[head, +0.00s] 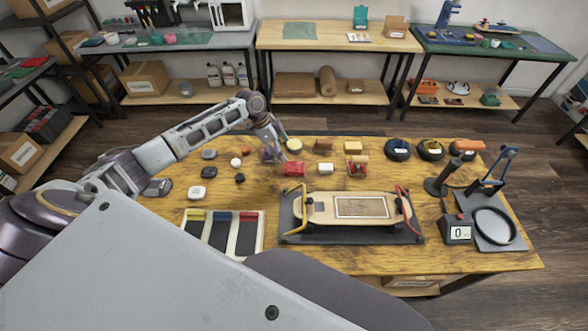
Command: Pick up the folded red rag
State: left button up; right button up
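A small red item (293,168), which looks like the folded red rag, lies on the wooden table behind the skateboard deck. My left gripper (277,152) reaches in from the left and points down just behind and to the left of the red item. Its fingers are small and blurred against other things, so I cannot tell whether they are open or shut, or whether they touch the rag. My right gripper is not in view.
A skateboard deck (345,208) lies on a dark mat with red and yellow clamps. A divided tray (260,236) is at front left. Several small blocks and pucks surround the rag; black round holders (399,154) stand at the back right.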

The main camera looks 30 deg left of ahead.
pick_arm(q)
send_over(293, 167)
jog(key=a, duration=0.2)
jog(key=shift+s+a+f, duration=0.1)
jog(key=shift+s+f, duration=0.1)
jog(key=shift+f, duration=1.1)
jog(key=shift+s+a+f, duration=0.1)
jog(key=shift+s+f, duration=0.1)
jog(key=shift+f, duration=1.1)
jog(key=shift+d, duration=0.1)
jog(key=shift+p+x, duration=0.5)
jog(key=shift+x, duration=1.55)
jog(key=shift+w+d+f, duration=0.15)
jog(key=shift+d+f, duration=0.15)
jog(key=shift+f, duration=0.15)
jog(key=shift+f, duration=0.25)
jog(key=shift+c, duration=0.3)
jog(key=c, duration=0.9)
